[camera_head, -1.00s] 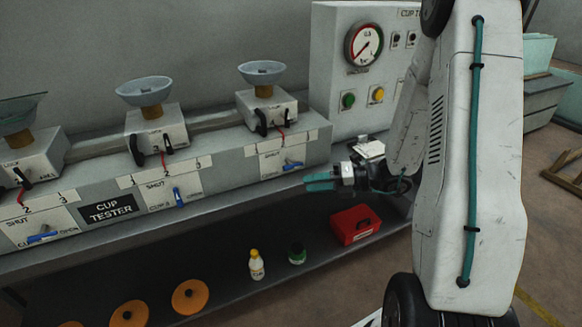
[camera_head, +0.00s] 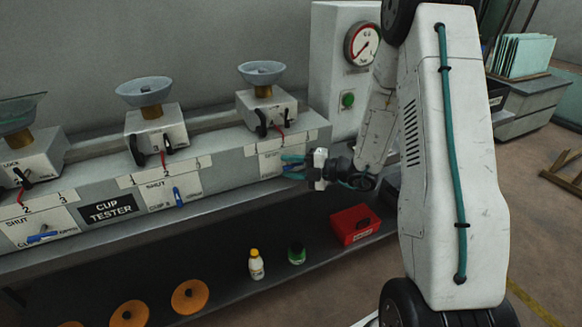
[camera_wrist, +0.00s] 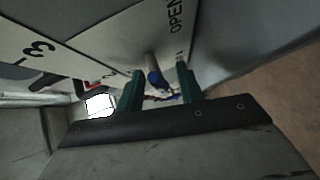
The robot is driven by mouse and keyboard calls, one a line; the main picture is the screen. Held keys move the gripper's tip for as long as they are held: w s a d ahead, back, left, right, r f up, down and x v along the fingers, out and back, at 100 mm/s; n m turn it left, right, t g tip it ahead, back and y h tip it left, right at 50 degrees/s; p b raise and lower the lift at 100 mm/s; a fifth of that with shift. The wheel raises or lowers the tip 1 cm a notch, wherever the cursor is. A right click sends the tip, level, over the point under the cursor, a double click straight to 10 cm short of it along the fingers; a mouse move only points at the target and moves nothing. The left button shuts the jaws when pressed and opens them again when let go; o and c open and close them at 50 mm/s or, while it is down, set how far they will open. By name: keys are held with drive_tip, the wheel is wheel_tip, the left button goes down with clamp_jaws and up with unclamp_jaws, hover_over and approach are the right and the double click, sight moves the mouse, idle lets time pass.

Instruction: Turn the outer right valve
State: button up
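The outer right valve is a small lever with a blue end (camera_wrist: 155,80) on the white panel at the right end of the cup tester. The lettering OPEN is beside it in the wrist view. My gripper (camera_head: 291,166) is at that panel (camera_head: 268,165), with its green fingers apart. In the wrist view my gripper (camera_wrist: 163,80) has one finger on each side of the lever, with visible gaps. How deep the lever sits between the fingers is hard to tell. In the head view the fingers largely hide this valve.
The middle valve (camera_head: 178,197) and left valve (camera_head: 42,237) have blue levers on their own panels. A red box (camera_head: 355,225), a green jar (camera_head: 296,253) and a white bottle (camera_head: 257,264) stand on the lower shelf. A gauge cabinet (camera_head: 338,60) stands behind my arm.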

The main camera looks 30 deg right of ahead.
drive_tip(key=shift+w+a, duration=0.1)
drive_tip(key=shift+a, duration=0.05)
clamp_jaws()
drive_tip(key=n+g+h, duration=0.1)
drive_tip(key=n+h, duration=0.1)
drive_tip(key=shift+h, duration=0.3)
drive_tip(key=n+g+h, duration=0.1)
drive_tip(key=h, duration=0.1)
drive_tip(key=shift+n+h, duration=0.4)
drive_tip(key=n+h, duration=0.2)
drive_tip(key=h, duration=0.1)
drive_tip(key=shift+f+g, duration=0.1)
drive_tip(key=shift+g, duration=0.3)
drive_tip(key=shift+n+h, duration=0.5)
drive_tip(key=shift+h, duration=0.9)
